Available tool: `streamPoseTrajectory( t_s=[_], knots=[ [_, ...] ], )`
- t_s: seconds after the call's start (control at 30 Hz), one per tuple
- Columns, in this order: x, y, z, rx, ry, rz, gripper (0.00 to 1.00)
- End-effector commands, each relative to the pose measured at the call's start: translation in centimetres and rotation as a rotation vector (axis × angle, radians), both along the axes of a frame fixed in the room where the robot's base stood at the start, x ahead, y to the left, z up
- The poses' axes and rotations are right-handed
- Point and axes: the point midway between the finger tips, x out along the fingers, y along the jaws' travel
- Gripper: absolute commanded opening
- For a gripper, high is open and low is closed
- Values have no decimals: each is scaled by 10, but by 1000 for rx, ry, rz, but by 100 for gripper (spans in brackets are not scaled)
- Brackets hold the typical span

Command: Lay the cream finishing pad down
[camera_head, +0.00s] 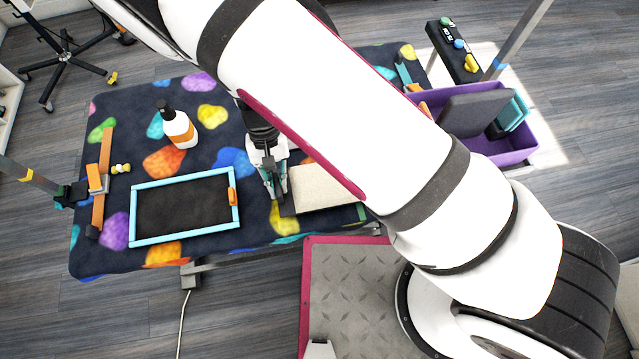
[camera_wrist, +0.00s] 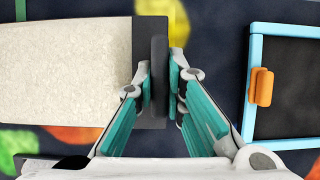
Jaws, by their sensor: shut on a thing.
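The cream finishing pad (camera_head: 318,187) is a flat cream slab with a dark edge, over the front middle of the patterned table; the wrist view shows its cream face (camera_wrist: 65,75) on the left. My gripper (camera_head: 275,190) is at the pad's left edge in the head view. In the wrist view my gripper (camera_wrist: 162,85) is shut on the dark upright grip at the pad's end. My arm hides part of the pad's far right side. I cannot tell whether the pad touches the table.
A blue-framed black panel (camera_head: 185,206) with an orange clip lies left of my gripper. A white pump bottle (camera_head: 178,127) stands behind it. An orange strap and clamp (camera_head: 98,180) are at the far left. A purple bin (camera_head: 513,153) with dark and teal items is at right.

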Motion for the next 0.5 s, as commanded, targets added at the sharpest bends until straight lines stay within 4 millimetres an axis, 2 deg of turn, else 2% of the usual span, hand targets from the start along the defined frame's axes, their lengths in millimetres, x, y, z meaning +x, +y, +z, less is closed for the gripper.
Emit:
streamPoseTrajectory(
  t_s=[0.5],
  knots=[
    [0, 0, 20, 1, -1, 0, 0]
  ],
)
